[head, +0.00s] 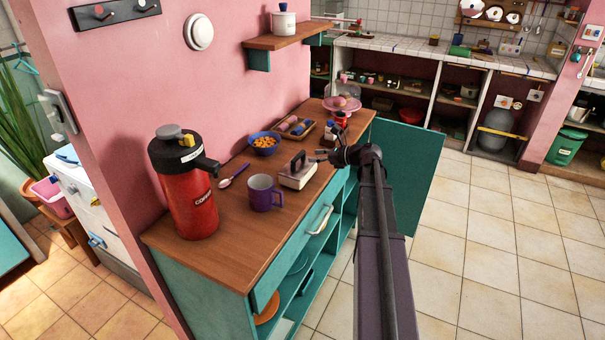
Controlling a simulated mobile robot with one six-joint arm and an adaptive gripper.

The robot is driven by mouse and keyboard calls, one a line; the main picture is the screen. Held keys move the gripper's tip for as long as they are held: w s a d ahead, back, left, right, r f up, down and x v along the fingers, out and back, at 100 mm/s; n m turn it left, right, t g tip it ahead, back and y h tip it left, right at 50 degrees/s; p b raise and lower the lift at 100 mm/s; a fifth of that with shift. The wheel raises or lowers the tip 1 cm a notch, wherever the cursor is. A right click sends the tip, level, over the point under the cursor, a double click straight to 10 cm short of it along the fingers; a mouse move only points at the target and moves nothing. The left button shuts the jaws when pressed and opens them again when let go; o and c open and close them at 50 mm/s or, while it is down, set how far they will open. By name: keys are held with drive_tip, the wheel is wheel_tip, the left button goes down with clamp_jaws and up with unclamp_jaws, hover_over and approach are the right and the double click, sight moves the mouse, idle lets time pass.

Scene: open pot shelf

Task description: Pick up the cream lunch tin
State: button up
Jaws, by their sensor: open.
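The cream lunch tin (296,180) sits on the wooden counter top near its front edge, right of a purple mug. It is a low cream box with a dark upright piece at its top. My gripper (318,156) is small in the head view, just right of the tin and around the height of its top. Its jaws are open and point left toward the tin. I cannot tell whether the fingers touch it. My arm comes in from the lower right and hides part of the counter's front.
A teal door (408,165) stands open at right.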

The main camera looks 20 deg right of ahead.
sight(305, 156)
drive_tip(key=shift+w+a+f, duration=0.1)
drive_tip(key=shift+w+a, duration=0.05)
drive_tip(key=shift+w, duration=0.15)
drive_tip(key=shift+b+x, duration=0.85)
drive_tip(key=shift+x, duration=1.6)
drive_tip(key=shift+w+f, duration=0.1)
clamp_jaws()
